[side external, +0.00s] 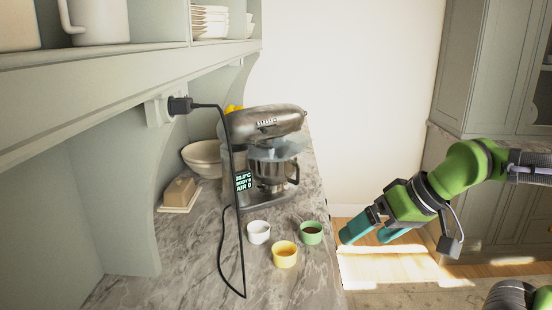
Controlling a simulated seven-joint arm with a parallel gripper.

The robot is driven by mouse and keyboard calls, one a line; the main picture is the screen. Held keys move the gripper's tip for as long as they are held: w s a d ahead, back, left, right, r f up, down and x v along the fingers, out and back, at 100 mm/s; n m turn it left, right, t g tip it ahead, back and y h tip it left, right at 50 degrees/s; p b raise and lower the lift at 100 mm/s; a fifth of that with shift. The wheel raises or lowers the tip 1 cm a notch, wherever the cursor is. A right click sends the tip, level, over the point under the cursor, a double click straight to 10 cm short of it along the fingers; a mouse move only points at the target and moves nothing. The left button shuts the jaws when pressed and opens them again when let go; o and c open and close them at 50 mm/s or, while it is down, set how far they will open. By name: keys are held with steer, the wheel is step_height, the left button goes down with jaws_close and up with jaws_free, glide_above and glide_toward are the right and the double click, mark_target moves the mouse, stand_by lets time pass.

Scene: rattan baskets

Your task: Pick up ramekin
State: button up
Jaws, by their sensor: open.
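Three small ramekins stand upright on the marble counter in front of the stand mixer. The white ramekin (258,232) is at the left, and its contents are hard to make out. The yellow ramekin (285,255) is nearest the camera and has something yellow-orange inside. The green ramekin (311,233) is at the right, near the counter edge, with dark contents. My gripper (364,236) has teal fingers and is open, with nothing seen between them. It is to the right of the green ramekin, apart from it, and appears beyond the counter's edge.
A stand mixer (265,125) with a metal bowl stands behind the ramekins. Its black cord (222,235) loops over the counter left of the white ramekin. A bowl (202,157) and a butter dish (180,192) sit farther left.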

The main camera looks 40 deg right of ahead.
steer(key=n+g+h, duration=0.2)
steer(key=n+g, duration=0.1)
steer(key=n, duration=0.1)
glide_toward(258, 228)
steer(key=a+f, duration=0.2)
steer(key=shift+s+f, duration=0.2)
steer(key=shift+f, duration=0.05)
steer(key=shift+x, duration=2.6)
steer(key=shift+s+d, duration=0.1)
steer(key=shift+d, duration=0.05)
steer(key=c, duration=1.1)
